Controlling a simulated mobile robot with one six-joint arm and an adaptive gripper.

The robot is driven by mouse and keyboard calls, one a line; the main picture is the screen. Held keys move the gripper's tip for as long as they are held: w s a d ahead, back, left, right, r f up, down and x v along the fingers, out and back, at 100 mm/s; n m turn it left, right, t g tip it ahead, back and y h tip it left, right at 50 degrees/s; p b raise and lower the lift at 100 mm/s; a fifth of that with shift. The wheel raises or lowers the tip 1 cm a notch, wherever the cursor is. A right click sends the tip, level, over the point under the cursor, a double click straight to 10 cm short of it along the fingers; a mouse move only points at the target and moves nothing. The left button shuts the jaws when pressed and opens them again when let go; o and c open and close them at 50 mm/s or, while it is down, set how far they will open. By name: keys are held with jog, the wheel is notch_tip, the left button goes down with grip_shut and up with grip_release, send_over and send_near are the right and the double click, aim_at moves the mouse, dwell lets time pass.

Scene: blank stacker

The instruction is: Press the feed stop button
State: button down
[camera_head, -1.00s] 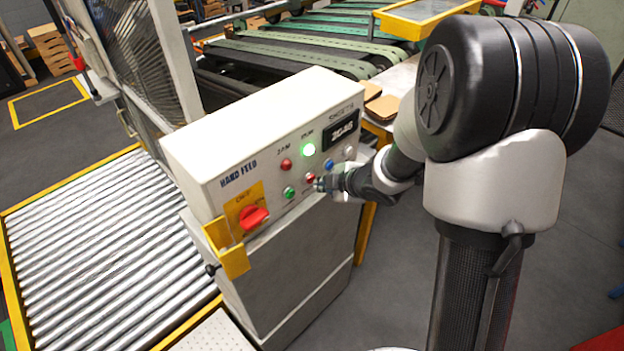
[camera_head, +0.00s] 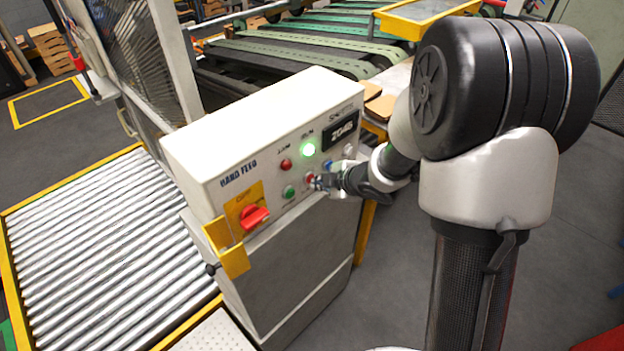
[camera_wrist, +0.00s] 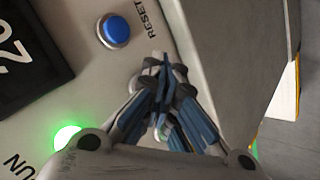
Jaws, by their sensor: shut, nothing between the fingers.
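The red button (camera_head: 310,178) is in the lower row of the white control box (camera_head: 205,145), between a green button and a blue button. I take it as the feed stop button; its label is not readable. My gripper (camera_head: 317,183) is shut and empty, with its tips at the red button and partly covering it. I cannot tell whether they touch. In the wrist view the shut fingers (camera_wrist: 163,65) reach over the panel beside the blue button (camera_wrist: 113,30) marked RESET. They hide most of what lies beneath them; a grey ring shows partly behind.
The green button (camera_head: 289,191) is left of the red one. Above are a red lamp (camera_head: 286,165), a lit green lamp (camera_head: 308,149) and a display (camera_head: 342,131). A roller conveyor (camera_head: 80,250) lies left of the box.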

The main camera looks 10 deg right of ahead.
jog(key=shift+w+a, duration=0.15)
dwell(0.5)
jog(key=shift+s+d, duration=0.55)
jog(key=shift+s, duration=0.25)
jog(key=s+d, duration=0.1)
jog(key=s, duration=0.1)
jog(key=s+d, duration=0.2)
dwell(0.9)
